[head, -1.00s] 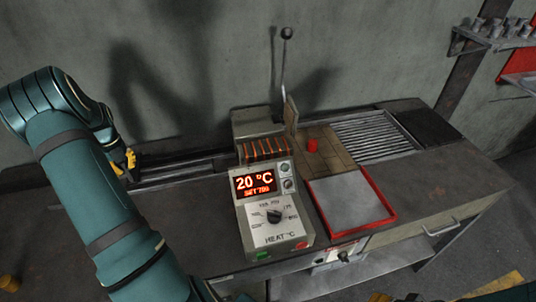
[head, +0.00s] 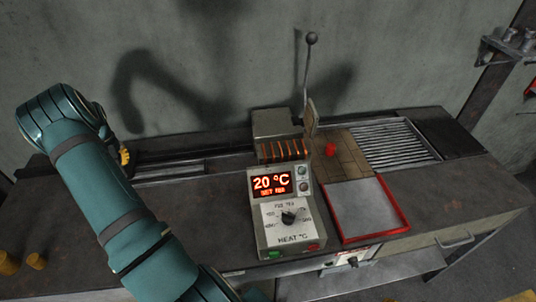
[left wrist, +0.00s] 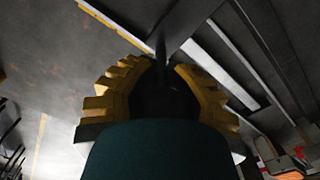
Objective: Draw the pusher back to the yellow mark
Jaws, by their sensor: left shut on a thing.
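My left gripper (head: 125,156) shows in the head view only as a bit of yellow finger beside the back-left of the bench, mostly hidden behind my teal arm. In the left wrist view its yellow ridged fingers (left wrist: 165,85) are closed around a dark part, which I take for the pusher's handle (left wrist: 163,98); its shape is hard to make out. A thin dark rod runs up from between the fingers. The pusher's track (head: 175,172) lies along the back of the bench, left of the heater (head: 272,124). I cannot pick out the yellow mark with certainty. My right gripper is not in view.
A control box (head: 283,222) reading 20 °C stands before the heater. A tall lever (head: 307,75), a red cylinder (head: 331,150), a red-rimmed tray (head: 405,215) and a slatted rack (head: 395,143) are to the right.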

